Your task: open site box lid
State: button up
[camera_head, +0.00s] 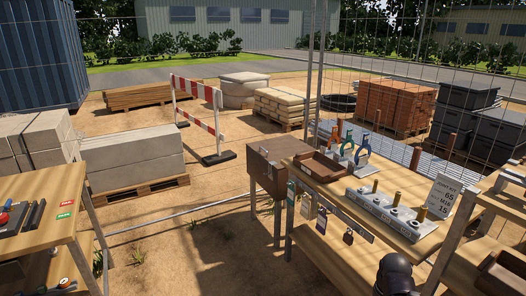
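The site box is most likely the brown box (266,174) on legs at the left end of the wooden workbench, right of the picture's middle. Its flat brown lid (284,150) looks down and shut. A small dark spot shows on its side, too small to make out. A dark rounded part at the bottom right looks like part of my arm. No gripper fingers show, and nothing of mine is near the box.
The workbench (396,190) holds a brown tray (321,168), coloured clamps, a grey block with posts (390,214) and a sign (441,197). Padlocks and tags hang along its front rail. Another bench (40,208) stands at left. Bare sandy ground (185,235) lies between the benches.

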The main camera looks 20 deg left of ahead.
aim_at(272, 150)
jog(key=u, duration=0.45)
jog(key=i, duration=0.65)
jog(key=u, duration=0.95)
jog(key=i, duration=2.25)
jog(key=z, duration=1.05)
jog(key=i, duration=0.8)
jog(key=z, duration=0.6)
